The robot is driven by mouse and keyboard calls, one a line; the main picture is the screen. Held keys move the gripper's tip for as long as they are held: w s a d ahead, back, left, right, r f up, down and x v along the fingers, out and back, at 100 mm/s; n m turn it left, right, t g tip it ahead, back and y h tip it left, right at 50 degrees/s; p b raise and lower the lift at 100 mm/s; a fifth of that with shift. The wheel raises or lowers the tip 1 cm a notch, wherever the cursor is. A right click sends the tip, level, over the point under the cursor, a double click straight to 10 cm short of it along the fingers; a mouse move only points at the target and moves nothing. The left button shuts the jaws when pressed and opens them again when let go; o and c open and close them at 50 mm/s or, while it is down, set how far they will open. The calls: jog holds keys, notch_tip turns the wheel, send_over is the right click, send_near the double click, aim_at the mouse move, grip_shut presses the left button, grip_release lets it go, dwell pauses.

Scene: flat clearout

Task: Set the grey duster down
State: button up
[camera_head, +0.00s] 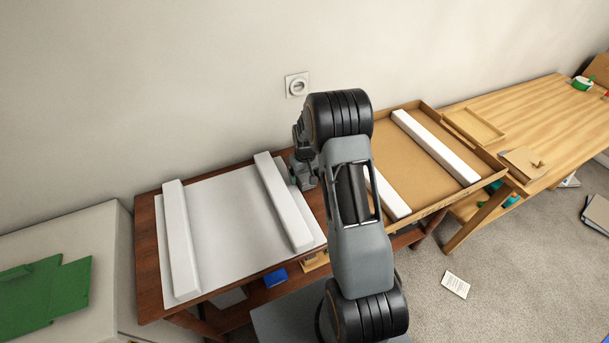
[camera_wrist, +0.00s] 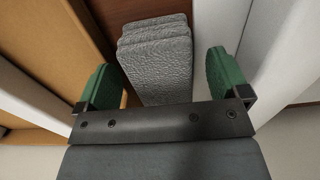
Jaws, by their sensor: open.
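The grey duster (camera_wrist: 158,55), a textured grey block, shows in the wrist view between the two green fingertips of my gripper (camera_wrist: 161,78). My gripper is open, with a visible gap on each side of the duster. The duster appears to be over a strip of dark brown wood (camera_wrist: 98,12); I cannot tell whether it rests on it. In the head view my gripper (camera_head: 304,172) is low over the dark table (camera_head: 147,262), just right of a white bar (camera_head: 283,202). My arm hides part of this spot, and I cannot make out the duster there.
A grey-white board (camera_head: 222,225) with a second white bar (camera_head: 180,240) covers much of the dark table. A shallow cardboard tray (camera_head: 400,155) holding white bars stands to the right. A light wooden table (camera_head: 535,115) is farther right. A green sheet (camera_head: 45,293) lies far left.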

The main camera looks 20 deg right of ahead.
jog(key=shift+f, duration=0.4)
jog(key=shift+c, duration=0.4)
jog(key=c, duration=1)
